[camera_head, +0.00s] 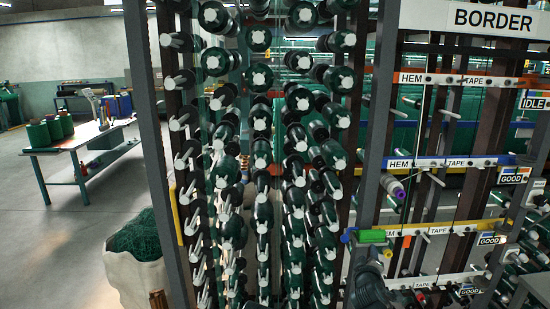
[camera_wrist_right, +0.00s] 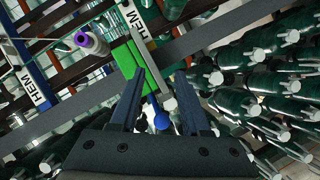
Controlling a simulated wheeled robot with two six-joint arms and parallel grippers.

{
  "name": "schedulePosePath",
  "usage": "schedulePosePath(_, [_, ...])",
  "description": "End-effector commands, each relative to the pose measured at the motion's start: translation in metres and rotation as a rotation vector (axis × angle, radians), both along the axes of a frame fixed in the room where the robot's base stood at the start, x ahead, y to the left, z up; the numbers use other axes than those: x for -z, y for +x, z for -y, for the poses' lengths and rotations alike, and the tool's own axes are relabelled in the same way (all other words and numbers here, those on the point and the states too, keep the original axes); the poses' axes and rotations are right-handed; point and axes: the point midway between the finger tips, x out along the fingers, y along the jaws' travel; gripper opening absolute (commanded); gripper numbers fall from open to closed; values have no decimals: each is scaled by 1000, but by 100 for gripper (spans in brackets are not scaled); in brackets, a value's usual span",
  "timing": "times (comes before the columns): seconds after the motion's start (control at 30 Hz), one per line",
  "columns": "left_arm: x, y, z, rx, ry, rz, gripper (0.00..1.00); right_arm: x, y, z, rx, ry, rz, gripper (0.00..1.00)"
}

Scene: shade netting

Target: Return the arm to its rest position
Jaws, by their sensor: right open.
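My right gripper (camera_wrist_right: 161,74) is open in the right wrist view, its two dark fingers apart with no object held between them. Behind the fingers are the rack's green block, a white HEM label and a blue-tipped peg (camera_wrist_right: 161,121). In the head view a dark part of my right arm and gripper (camera_head: 370,288) shows low, in front of the label rack; its fingers are hard to make out there. My left gripper is in neither view.
The label rack's green block (camera_head: 371,236) and purple-topped spool (camera_head: 393,186) stand just above my right arm. A dense rack of green spools (camera_head: 262,200) fills the middle. A table (camera_head: 85,140) and a netting sack (camera_head: 140,270) stand left, with clear floor (camera_head: 75,240).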

Motion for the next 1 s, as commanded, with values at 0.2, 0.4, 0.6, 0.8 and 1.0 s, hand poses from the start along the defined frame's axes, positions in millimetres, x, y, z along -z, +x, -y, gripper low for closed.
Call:
schedulePosePath(0.2, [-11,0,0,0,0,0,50,78,-59,-76,165,331,-359,47])
schedulePosePath(0.4, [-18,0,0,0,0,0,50,130,-151,-156,294,518,-756,47])
schedulePosePath(0.6, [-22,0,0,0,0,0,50,143,-227,-204,371,567,-1043,47])
schedulePosePath(0.8, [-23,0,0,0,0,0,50,144,-257,-219,400,569,-1154,47])
schedulePosePath(1.0, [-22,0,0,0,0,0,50,144,-259,-219,403,570,-1160,47])
